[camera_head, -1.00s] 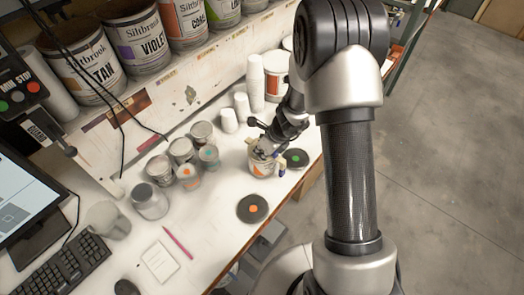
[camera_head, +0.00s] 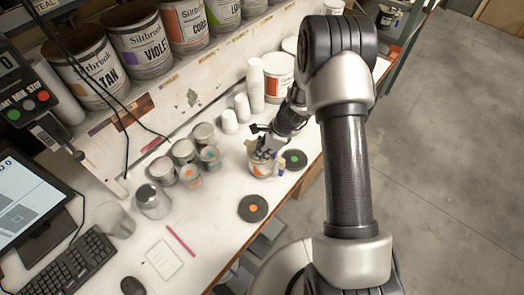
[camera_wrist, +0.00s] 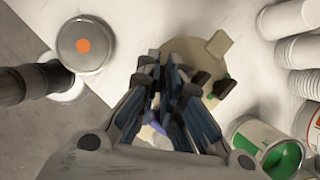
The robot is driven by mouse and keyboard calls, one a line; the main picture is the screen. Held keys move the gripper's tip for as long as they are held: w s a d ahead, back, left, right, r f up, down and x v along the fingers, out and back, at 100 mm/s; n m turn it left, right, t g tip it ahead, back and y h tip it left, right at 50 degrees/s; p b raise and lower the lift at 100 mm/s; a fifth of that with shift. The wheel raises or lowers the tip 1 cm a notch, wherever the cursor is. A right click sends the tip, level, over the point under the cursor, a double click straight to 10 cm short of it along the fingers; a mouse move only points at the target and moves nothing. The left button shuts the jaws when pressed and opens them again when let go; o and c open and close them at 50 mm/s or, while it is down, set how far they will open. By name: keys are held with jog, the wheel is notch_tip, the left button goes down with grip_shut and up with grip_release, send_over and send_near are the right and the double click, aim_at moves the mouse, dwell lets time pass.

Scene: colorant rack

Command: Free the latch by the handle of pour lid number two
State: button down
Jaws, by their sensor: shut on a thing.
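A small can with an orange label (camera_head: 258,170) stands on the white bench beside the disc with a green dot. My gripper (camera_head: 266,152) is down over its top and hides most of the lid. In the wrist view a beige pour lid (camera_wrist: 190,52) with a squared tab (camera_wrist: 219,43) shows beyond the fingers. My gripper (camera_wrist: 180,90) is shut at this lid, on what appears to be its handle. The fingers cover the held part, and the latch cannot be made out. No number on the lid is readable.
Dark discs with a green dot (camera_head: 293,160) and an orange dot (camera_head: 252,208) lie nearby. White cups (camera_head: 256,85) stand behind. Large paint cans (camera_head: 140,45) line the shelf. The bench front is partly clear.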

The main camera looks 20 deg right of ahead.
jog(key=shift+n, duration=0.6)
jog(key=c, duration=2)
grip_release()
jog(key=shift+r, duration=0.1)
jog(key=v, duration=1.1)
jog(key=shift+w+d+r, duration=0.15)
jog(key=shift+d+r, duration=0.05)
jog(key=shift+r, duration=0.2)
